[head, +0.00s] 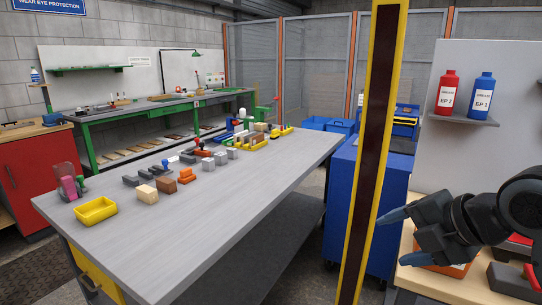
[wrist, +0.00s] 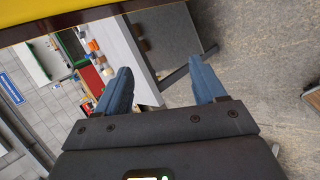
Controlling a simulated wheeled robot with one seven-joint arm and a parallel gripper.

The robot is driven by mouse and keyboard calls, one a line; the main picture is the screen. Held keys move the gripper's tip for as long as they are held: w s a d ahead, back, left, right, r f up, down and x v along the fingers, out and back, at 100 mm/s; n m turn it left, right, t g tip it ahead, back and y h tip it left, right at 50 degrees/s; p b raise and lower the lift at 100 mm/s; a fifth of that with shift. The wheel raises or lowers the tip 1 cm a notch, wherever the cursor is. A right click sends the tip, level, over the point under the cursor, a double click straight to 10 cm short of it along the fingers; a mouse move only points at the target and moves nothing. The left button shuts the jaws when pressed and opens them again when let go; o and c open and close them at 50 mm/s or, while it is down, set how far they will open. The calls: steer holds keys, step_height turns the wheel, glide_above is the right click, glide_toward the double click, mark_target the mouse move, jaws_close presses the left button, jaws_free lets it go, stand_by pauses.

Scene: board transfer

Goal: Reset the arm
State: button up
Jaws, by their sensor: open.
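My gripper (head: 400,238) is at the lower right of the head view, to the right of the yellow and black post. Its two blue-grey fingers stand apart with nothing between them. In the wrist view my gripper (wrist: 162,88) also shows spread fingers, with the floor and a table's edge beyond. My arm reaches in from the right edge of the head view. It is clear of the long grey table.
A yellow and black post (head: 372,150) stands between my gripper and the grey table (head: 200,215). The table bears a yellow bin (head: 95,211) and several blocks. A red bottle (head: 447,93) and a blue bottle (head: 482,95) stand on a shelf above my arm.

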steer(key=s+a+f+m+t+y, duration=0.1)
steer(key=a+f+m+t+y, duration=0.1)
steer(key=a+m+t, duration=0.55)
steer(key=s+a+f+m+h, duration=0.2)
steer(key=s+f+m, duration=0.3)
steer(key=s+m, duration=0.3)
steer(key=s+a+f+m+h, duration=0.2)
steer(key=s+f+m, duration=0.35)
steer(key=s, duration=0.35)
steer(key=s+d+m+h, duration=0.1)
steer(key=s+d, duration=0.3)
steer(key=s, duration=0.7)
steer(key=s+d+r+m+h, duration=0.1)
steer(key=s+d, duration=0.3)
steer(key=s, duration=0.8)
steer(key=shift+r+m+g, duration=0.3)
steer(key=shift+m+g, duration=0.05)
steer(key=shift+m, duration=0.35)
steer(key=shift+c, duration=0.4)
